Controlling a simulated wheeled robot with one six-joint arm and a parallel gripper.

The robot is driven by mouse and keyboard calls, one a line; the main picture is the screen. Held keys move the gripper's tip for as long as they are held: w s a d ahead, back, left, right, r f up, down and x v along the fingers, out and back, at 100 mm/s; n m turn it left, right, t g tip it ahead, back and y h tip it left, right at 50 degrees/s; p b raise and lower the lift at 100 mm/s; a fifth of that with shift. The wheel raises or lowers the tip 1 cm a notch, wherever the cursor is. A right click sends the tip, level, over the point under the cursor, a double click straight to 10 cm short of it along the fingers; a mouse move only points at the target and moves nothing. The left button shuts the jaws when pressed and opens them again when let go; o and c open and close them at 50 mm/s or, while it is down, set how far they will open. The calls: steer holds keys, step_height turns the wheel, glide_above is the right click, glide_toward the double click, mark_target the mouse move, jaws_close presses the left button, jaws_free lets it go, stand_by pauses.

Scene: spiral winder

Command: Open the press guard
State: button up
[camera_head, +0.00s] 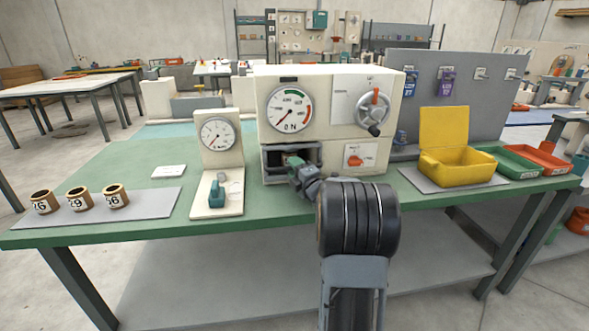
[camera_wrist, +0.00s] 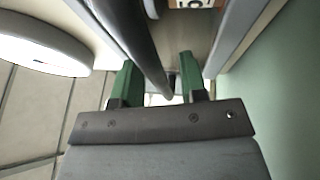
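The cream press (camera_head: 335,105) stands at the middle of the bench, with a large dial and a crank wheel on its front. At its lower left is a dark-framed opening (camera_head: 268,166), where I take the guard to be; my arm partly hides it. My gripper (camera_head: 294,162) is at this opening. In the wrist view its two green fingers (camera_wrist: 158,80) stand apart, with a dark bar (camera_wrist: 145,45) running between them. Gaps show beside the bar, so the fingers do not look closed on it. I cannot tell whether this bar is the guard's edge or handle.
Left of the press stands a small gauge stand (camera_head: 219,160) with a green lever. Several numbered cups (camera_head: 79,199) sit on a grey mat at far left. A yellow open box (camera_head: 457,160) and green and orange trays are at right. A red knob (camera_head: 355,160) is right of the opening.

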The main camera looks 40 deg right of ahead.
steer(key=shift+c, duration=0.4)
jaws_close()
steer(key=shift+f, duration=0.1)
